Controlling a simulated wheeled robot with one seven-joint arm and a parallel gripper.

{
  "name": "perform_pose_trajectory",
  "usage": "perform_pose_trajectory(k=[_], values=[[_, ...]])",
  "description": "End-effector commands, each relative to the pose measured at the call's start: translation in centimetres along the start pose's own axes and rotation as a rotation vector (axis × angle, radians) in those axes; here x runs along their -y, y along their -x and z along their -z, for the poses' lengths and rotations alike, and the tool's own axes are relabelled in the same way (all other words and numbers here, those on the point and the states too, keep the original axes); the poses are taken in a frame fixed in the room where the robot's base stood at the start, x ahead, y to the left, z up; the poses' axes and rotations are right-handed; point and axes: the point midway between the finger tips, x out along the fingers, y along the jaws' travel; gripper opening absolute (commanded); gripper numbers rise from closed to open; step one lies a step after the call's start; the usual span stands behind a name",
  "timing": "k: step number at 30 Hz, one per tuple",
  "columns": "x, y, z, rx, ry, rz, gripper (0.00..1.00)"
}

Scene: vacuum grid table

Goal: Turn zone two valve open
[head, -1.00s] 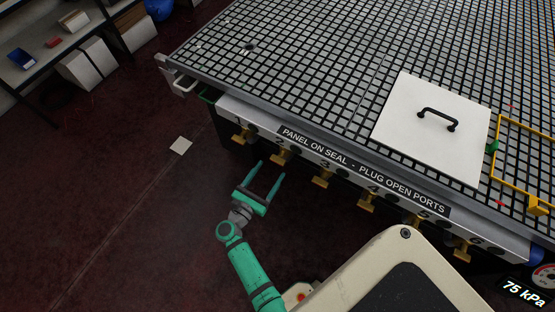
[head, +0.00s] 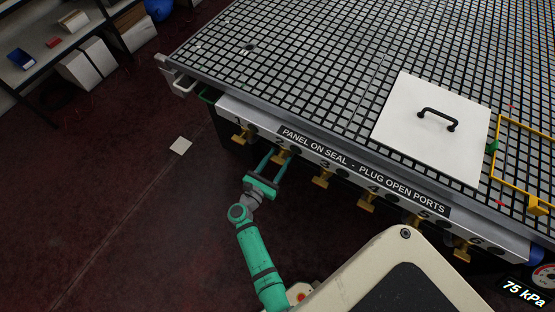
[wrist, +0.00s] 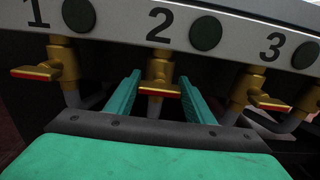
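The zone two valve (wrist: 160,75) is a brass valve with a red-edged lever handle under the number 2 in the wrist view. Its handle (wrist: 160,90) lies crosswise to the pipe, between my gripper's fingers. In the head view the valve (head: 280,156) is partly hidden at the fingertips. My gripper (head: 275,158) is green and open, with a finger on each side of the valve. In the wrist view the fingers (wrist: 158,90) stand wide apart, with a gap visible around the valve body. I cannot tell whether a finger touches the handle's ends.
Valve one (wrist: 60,70) stands to the left and valve three (wrist: 250,90) to the right, both close to the fingers. The grid table (head: 300,60) above carries a white panel (head: 405,135) with a black handle. A gauge label reads 75 kPa. Open floor lies to the left.

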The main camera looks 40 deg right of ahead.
Motion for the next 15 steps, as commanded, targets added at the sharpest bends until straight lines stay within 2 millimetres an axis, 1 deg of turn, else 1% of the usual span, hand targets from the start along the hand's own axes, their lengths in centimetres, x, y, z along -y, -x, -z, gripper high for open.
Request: perform_pose_trajectory(k=[8, 15], values=[[-0.07, 0.06, 0.01, 0.0, 0.014, -0.002, 0.26], [-0.11, 0.07, 0.02, 0.0, 0.112, -0.002, 0.26]])
